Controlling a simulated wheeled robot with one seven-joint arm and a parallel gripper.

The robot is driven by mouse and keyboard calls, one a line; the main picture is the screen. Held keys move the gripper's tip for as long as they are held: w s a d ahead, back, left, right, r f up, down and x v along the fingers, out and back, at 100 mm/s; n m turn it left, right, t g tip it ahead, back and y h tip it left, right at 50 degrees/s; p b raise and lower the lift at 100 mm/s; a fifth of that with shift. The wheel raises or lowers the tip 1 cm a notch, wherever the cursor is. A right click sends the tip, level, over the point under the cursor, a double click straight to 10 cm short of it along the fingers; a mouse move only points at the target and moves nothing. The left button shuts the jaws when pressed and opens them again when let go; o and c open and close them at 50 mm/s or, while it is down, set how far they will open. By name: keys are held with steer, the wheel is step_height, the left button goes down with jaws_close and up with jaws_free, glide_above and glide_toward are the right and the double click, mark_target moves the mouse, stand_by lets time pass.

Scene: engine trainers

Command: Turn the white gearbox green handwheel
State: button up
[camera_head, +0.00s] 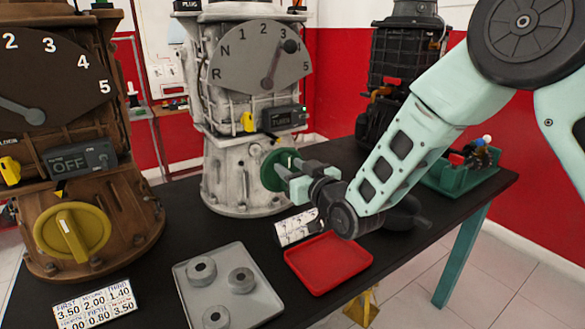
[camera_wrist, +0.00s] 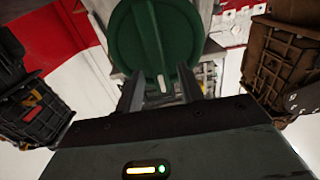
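The white gearbox (camera_head: 238,175) stands on the black table, with its green handwheel (camera_head: 272,172) low on the side. My gripper (camera_head: 289,176) is right in front of the handwheel, partly hiding it. In the wrist view the green handwheel (camera_wrist: 150,38) fills the top middle. Its raised bar runs nearly upright, with a white mark at the lower end. My gripper's two fingers (camera_wrist: 160,80) are spread apart, one on each side of the bar's lower end. I see no clear contact between fingers and bar.
A brown gearbox (camera_head: 85,150) with a yellow handwheel stands at left, a black gearbox (camera_head: 398,75) behind.

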jaws_close()
steer(key=shift+m, duration=0.3)
steer(key=m+b, duration=0.1)
steer(key=m, duration=0.1)
steer(key=m+b, duration=0.1)
steer(key=shift+w+d+f+b, duration=0.2)
steer(key=shift+w+d+b, duration=0.1)
steer(key=shift+d, duration=0.1)
steer(key=f+m+b, duration=0.1)
steer(key=m, duration=0.4)
steer(key=d+m+b, duration=0.1)
steer(key=m, duration=0.5)
steer(key=f+m+b, duration=0.1)
steer(key=m+b, duration=0.1)
steer(key=m, duration=0.3)
steer(key=shift+w+d+f+m, duration=0.15)
steer(key=shift+w+f+m, duration=0.2)
steer(key=shift+w+m, duration=0.05)
